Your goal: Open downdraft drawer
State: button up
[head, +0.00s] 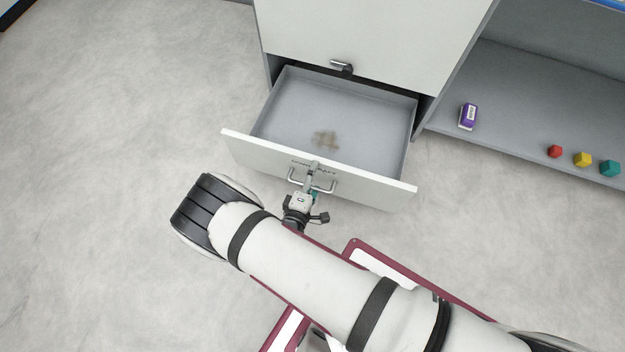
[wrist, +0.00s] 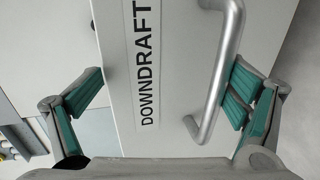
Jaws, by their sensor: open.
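The downdraft drawer (head: 240,146) is pulled out of the white cabinet in the head view, with its grey inside showing. A small brownish patch of dust (head: 326,140) lies on its floor. My gripper (head: 312,186) is at the drawer front, close to the silver bar handle (head: 330,188). In the wrist view the drawer front (wrist: 172,100) carries the word DOWNDRAFT, and the handle (wrist: 222,80) runs beside it. My gripper's green-padded fingers (wrist: 165,95) are spread wide apart, one on each side of the label and handle. Whether a finger touches the handle cannot be told.
A closed upper drawer (head: 360,35) with a dark handle is above the open one. On the right, a grey shelf (head: 540,110) holds a purple box (head: 468,116) and red, yellow and teal pieces (head: 583,160). The floor left of the cabinet is clear.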

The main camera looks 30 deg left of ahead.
aim_at(317, 159)
jog(key=shift+o, duration=0.7)
jog(key=shift+t, duration=0.3)
jog(key=r, duration=0.5)
jog(key=shift+w+a+r, duration=0.2)
jog(key=shift+w, duration=0.05)
jog(key=shift+s+r, duration=0.1)
jog(key=c, duration=1)
jog(key=shift+c, duration=0.2)
